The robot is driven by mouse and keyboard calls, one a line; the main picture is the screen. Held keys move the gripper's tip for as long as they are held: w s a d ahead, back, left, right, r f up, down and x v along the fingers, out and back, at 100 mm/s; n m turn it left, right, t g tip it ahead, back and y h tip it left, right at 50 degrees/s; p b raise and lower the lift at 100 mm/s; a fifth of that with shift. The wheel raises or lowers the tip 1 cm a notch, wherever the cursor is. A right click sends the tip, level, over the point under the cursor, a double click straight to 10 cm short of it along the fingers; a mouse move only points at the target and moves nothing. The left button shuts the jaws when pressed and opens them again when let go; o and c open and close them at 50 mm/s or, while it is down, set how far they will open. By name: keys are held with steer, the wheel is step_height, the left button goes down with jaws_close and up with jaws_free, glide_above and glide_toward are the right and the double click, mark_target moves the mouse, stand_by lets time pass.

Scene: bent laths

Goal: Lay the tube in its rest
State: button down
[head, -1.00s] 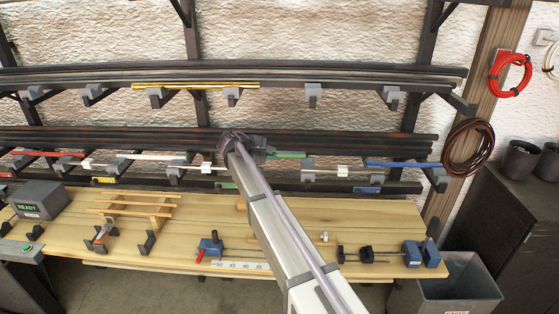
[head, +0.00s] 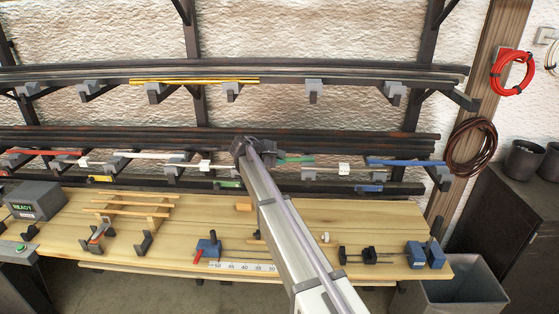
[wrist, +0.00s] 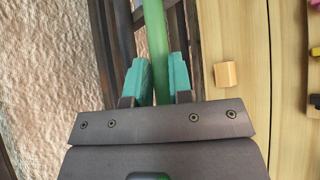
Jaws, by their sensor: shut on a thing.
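A green tube (head: 295,159) shows to the right of my gripper (head: 248,150) at the lower wall rack in the head view. In the wrist view the green tube (wrist: 156,40) runs between the two teal fingers of my gripper (wrist: 157,80), which is shut on it. My arm hides part of the rack and the tube's left part in the head view. Grey rack hooks (head: 309,174) stand below the tube's line. A green tag (head: 228,184) sits on the rail below. I cannot tell whether the tube touches a hook.
A red tube (head: 40,152), a white tube (head: 150,155) and a blue tube (head: 405,162) lie along the same rack. Dark bars (head: 330,147) run close behind. The wooden bench (head: 370,215) below carries a small wooden block (head: 243,207), blue fixtures (head: 425,254) and grey stands (head: 145,243).

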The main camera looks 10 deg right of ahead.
steer(key=c, duration=1)
jaws_free()
steer(key=p+v, duration=0.6)
steer(key=v, duration=0.6)
steer(key=shift+s+r+p, duration=0.1)
steer(key=shift+r+p, duration=0.15)
steer(key=shift+p, duration=0.1)
